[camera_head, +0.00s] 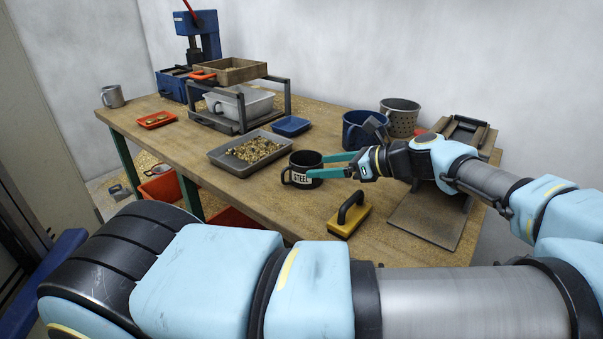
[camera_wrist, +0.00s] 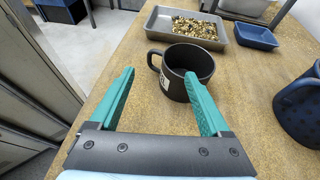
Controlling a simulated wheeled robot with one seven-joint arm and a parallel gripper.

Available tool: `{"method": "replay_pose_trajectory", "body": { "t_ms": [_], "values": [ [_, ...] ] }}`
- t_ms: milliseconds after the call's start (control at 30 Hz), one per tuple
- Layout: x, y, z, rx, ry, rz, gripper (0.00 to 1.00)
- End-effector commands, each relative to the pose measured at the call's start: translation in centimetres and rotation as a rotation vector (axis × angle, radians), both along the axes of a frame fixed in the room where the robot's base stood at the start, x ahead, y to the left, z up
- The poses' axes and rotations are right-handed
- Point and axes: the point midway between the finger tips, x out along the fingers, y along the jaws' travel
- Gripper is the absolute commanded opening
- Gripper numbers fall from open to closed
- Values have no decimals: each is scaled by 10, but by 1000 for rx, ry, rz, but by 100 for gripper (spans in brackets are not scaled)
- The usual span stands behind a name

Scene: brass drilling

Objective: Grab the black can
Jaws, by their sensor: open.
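The black can (camera_head: 299,178) stands upright on the wooden bench, with a white "STEEL" label and a side handle. It also shows in the wrist view (camera_wrist: 190,90), just ahead of the fingers, with its handle on the left and its top open. My gripper (camera_head: 330,165) is open with green fingers and reaches the can from the right. In the wrist view my gripper (camera_wrist: 160,100) has its right fingertip close to the can's front wall and its left fingertip left of the can, below the handle. I cannot tell whether either finger touches it.
A grey tray of brass chips (camera_head: 250,152) lies behind the can. A yellow block with a black handle (camera_head: 347,215) sits in front of it. Blue (camera_head: 360,130) and grey perforated (camera_head: 400,117) buckets stand to the right. A small blue tray (camera_head: 291,126) lies behind.

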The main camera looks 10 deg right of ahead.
Motion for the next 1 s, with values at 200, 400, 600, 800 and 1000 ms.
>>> {"method": "replay_pose_trajectory", "body": {
  "t_ms": [200, 400, 600, 800, 1000],
  "values": [
    [18, 23, -10, 3, 0, 4, 81],
    [26, 32, -14, 2, -1, 4, 81],
    [42, 50, -22, 4, -1, 4, 81],
    [52, 62, -31, 1, -1, 2, 81],
    [53, 62, -33, 0, 1, 2, 81]
  ]
}}
